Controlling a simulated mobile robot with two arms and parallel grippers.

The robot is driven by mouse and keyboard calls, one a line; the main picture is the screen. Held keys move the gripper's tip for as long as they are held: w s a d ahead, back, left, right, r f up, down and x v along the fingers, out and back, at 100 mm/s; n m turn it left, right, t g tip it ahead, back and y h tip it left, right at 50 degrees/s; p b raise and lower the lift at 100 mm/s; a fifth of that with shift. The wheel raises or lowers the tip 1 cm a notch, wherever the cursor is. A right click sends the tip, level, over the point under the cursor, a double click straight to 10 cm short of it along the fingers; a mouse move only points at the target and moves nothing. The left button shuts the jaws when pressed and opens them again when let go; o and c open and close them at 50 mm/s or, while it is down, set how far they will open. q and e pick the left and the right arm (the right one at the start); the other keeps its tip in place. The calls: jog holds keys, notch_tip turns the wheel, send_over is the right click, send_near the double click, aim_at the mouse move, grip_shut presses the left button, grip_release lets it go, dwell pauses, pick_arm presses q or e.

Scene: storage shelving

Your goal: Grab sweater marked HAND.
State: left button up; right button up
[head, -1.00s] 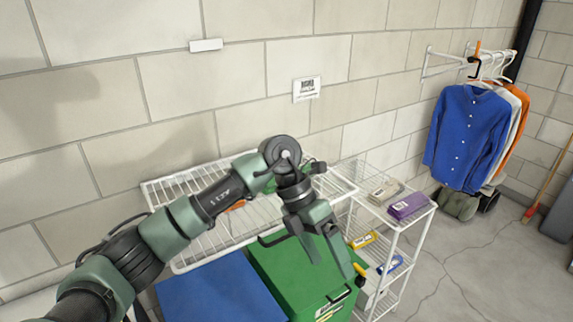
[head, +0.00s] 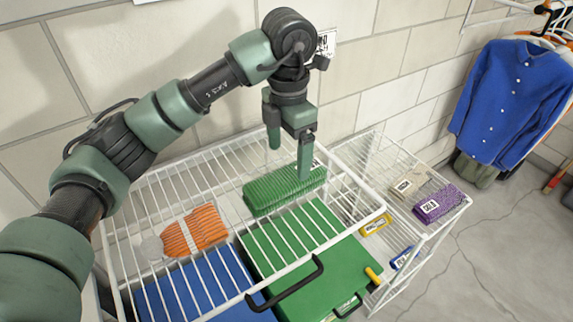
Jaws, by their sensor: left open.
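I cannot read the word HAND on any label. A green ribbed folded knit (head: 270,194) lies on the white wire shelf, with a bit of white tag showing behind a finger. An orange ribbed folded knit (head: 205,228) lies to its left. A purple knit (head: 440,200) and a beige one (head: 407,184), both with white labels, lie on the shelf at right. My left gripper (head: 289,160) is open and empty, fingers pointing down at the far edge of the green knit. One finger overlaps it in the picture; contact cannot be told. My right gripper is out of view.
The wire shelf (head: 122,285) has a raised front rim. A green box (head: 352,264) and a blue one (head: 205,292) sit beneath it. Yellow (head: 376,224) and blue (head: 404,256) labelled items lie lower right. A blue shirt (head: 507,98) hangs at right. The block wall stands close behind.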

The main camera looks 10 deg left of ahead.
aim_at(286, 177)
pick_arm(q)
jog(key=shift+a+f, duration=0.1)
jog(key=shift+f, duration=0.05)
jog(key=shift+s+f+p, duration=0.2)
jog(key=shift+f+p, duration=0.25)
jog(key=shift+f, duration=0.45)
jog(key=shift+s+f+p, duration=0.15)
jog(key=shift+f+p, duration=0.15)
jog(key=shift+f, duration=0.05)
jog(key=f+p, duration=0.2)
jog(key=f, duration=0.1)
jog(key=shift+s+a+f, duration=0.1)
jog(key=shift+s+f, duration=0.1)
jog(key=shift+f, duration=0.7)
jog(key=shift+w, duration=0.1)
jog(key=c, duration=1.7)
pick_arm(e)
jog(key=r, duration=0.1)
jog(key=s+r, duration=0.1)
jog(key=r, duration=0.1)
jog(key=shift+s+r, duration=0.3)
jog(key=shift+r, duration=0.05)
pick_arm(q)
jog(key=shift+r, duration=0.1)
jog(key=shift+c, duration=0.2)
